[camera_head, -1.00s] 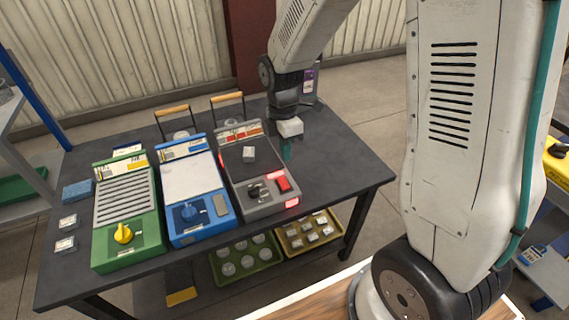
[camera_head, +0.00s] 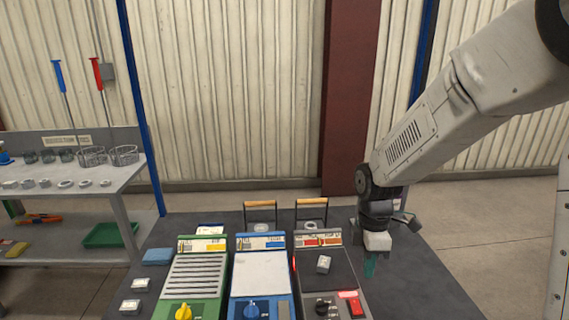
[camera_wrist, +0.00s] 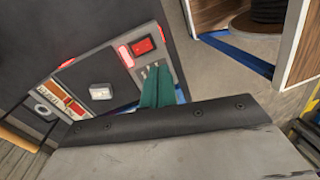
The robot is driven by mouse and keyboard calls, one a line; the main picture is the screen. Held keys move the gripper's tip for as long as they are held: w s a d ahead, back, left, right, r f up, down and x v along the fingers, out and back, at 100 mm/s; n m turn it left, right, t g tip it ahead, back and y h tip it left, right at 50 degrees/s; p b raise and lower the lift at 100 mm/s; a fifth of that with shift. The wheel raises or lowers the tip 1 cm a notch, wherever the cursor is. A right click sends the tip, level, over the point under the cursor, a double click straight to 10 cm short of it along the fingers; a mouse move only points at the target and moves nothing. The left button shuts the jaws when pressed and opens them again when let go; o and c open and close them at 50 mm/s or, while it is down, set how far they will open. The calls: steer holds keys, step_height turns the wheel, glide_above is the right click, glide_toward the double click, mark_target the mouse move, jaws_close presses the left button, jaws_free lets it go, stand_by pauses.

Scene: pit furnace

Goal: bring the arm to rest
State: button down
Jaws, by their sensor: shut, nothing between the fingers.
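My gripper (camera_head: 370,266) has teal fingers and points down over the dark table (camera_head: 428,285), just right of the grey device. In the wrist view its teal fingers (camera_wrist: 157,88) lie together with nothing between them. The grey device (camera_head: 335,268) has a red switch (camera_head: 353,305), a black knob and a small silver block (camera_head: 323,264) on its dark top. The wrist view also shows the silver block (camera_wrist: 100,91) and the lit red switch (camera_wrist: 142,46). My arm reaches in from the upper right.
A blue device (camera_head: 262,275) and a green device (camera_head: 196,275) stand left of the grey one. Two wooden-handled items (camera_head: 261,204) stand behind them. Small blocks and a blue sponge-like piece (camera_head: 157,256) lie at left. A side bench (camera_head: 90,178) holds glass dishes.

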steer(key=s+d+r+m+t, duration=0.1)
steer(key=s+r+m, duration=0.7)
steer(key=s, duration=0.3)
steer(key=s+d+r+m+t, duration=0.2)
steer(key=s+r+m, duration=0.6)
steer(key=s, duration=0.3)
steer(key=shift+d+r, duration=0.2)
steer(key=shift+r, duration=0.05)
